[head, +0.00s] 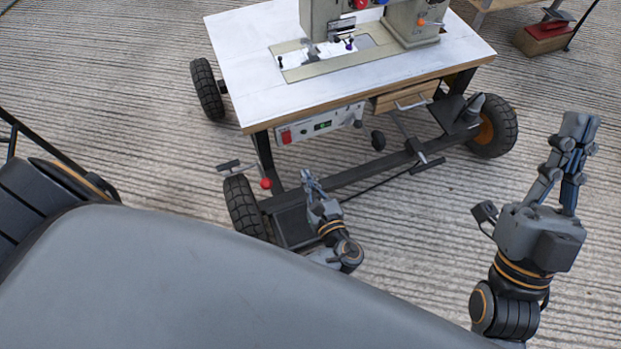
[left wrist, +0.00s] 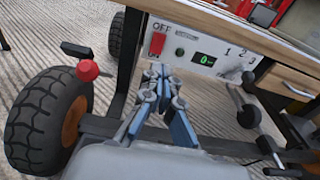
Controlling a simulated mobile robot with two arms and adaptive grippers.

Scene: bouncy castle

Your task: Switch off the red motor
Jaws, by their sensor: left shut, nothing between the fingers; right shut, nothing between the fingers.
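A white control panel (head: 320,123) is mounted under the front edge of a wheeled sewing table. At its left end is a red rocker switch (head: 286,136); in the left wrist view this switch (left wrist: 157,43) sits below the word OFF. My left gripper (head: 307,174) is shut and empty, low in front of the table. In the left wrist view its fingertips (left wrist: 157,72) point up at the panel just below the switch; whether they touch it I cannot tell. My right gripper (head: 579,122) is shut and empty, right of the table. No separate red motor is clearly identifiable.
The panel has a lit green display (left wrist: 204,59) and a knob with numbers. A red ball knob (head: 266,184) on a lever stands near the left front wheel (head: 243,206). A wooden drawer (head: 405,96) is right of the panel. Ribbed floor is clear around the right gripper.

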